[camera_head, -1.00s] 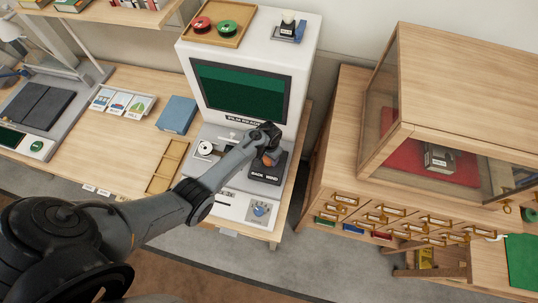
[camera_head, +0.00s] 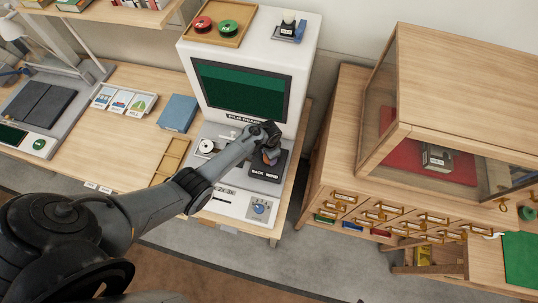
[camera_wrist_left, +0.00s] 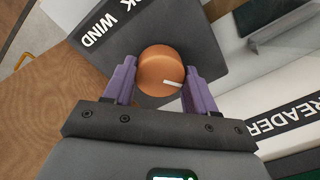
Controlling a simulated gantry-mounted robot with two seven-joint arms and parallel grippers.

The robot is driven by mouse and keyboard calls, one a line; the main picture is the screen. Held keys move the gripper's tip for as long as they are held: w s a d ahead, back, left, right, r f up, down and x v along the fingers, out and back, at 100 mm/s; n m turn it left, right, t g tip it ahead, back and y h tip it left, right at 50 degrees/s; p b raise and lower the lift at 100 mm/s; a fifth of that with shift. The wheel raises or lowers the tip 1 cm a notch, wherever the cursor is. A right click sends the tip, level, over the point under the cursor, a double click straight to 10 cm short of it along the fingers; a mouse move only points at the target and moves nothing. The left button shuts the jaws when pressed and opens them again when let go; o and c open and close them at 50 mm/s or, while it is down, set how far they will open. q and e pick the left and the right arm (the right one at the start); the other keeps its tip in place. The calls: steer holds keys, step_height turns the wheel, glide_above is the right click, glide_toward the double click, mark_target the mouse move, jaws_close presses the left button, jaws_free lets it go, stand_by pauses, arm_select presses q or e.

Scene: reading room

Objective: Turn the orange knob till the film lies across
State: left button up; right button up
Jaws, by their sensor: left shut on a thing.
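The orange knob (camera_wrist_left: 160,68) stands on a dark plate lettered WIND in the left wrist view, its white mark pointing right. My left gripper (camera_wrist_left: 161,82) has its two purple fingers on either side of it, shut on it. In the head view the left gripper (camera_head: 269,152) hides most of the knob. The film reader (camera_head: 302,62) is a white cabinet with a dark green screen (camera_head: 240,90). A white spool (camera_head: 207,146) sits left of my wrist. I cannot make out the film strip. My right gripper is not in view.
A blue dial (camera_head: 259,208) is on the reader's front panel. A wooden tray (camera_head: 243,31) with a red and a green reel is on top of the reader. A blue box (camera_head: 177,113) lies to the left. A glass-sided wooden case (camera_head: 465,85) stands at right.

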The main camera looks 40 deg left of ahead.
arm_select(q)
steer(key=o, duration=1.1)
steer(key=shift+c, duration=0.2)
steer(key=shift+r, duration=0.55)
step_height(320, 180, up, 10)
steer(key=p, duration=0.2)
steer(key=shift+s+d+f, duration=0.1)
steer(key=shift+f, duration=0.1)
